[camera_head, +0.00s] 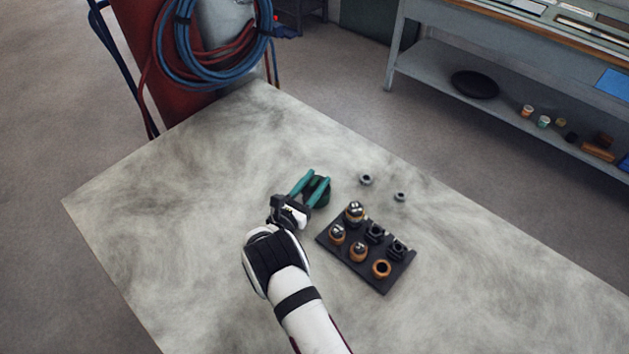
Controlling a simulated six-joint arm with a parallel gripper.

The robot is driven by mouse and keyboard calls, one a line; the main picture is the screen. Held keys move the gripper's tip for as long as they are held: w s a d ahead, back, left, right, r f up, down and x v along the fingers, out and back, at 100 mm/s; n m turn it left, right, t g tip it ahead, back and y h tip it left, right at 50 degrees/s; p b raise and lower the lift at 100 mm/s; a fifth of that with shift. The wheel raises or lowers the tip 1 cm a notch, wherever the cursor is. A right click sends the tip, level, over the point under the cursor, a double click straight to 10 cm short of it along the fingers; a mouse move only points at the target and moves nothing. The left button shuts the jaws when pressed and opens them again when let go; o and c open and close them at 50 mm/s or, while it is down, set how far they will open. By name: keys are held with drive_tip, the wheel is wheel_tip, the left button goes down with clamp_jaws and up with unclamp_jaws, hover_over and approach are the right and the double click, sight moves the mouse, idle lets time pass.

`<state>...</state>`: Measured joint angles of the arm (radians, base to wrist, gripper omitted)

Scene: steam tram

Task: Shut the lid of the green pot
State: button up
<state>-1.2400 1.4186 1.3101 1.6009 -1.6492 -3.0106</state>
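The green pot (324,198) is a small, dark green round thing on the grey marbled table. My gripper (318,178) reaches over it from the lower left, with two teal fingers spread apart. The fingers cross over the pot in this view and hide part of it. A dark round part of it shows between and to the right of the fingers. I cannot tell how the lid stands, or whether a finger touches the pot. I see nothing held between the fingers.
A dark tray (338,254) with several brass and black fittings lies right of my gripper. Two small grey rings (366,179) (400,197) lie beyond it. A red post with coiled hoses (178,55) stands at the table's far corner. The table's left side is clear.

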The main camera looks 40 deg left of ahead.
drive_tip(key=s+d, duration=0.1)
drive_tip(key=s, duration=0.9)
drive_tip(key=s+d, duration=0.1)
drive_tip(key=s, duration=0.4)
drive_tip(key=shift+s+d, duration=0.3)
drive_tip(key=shift+d, duration=0.05)
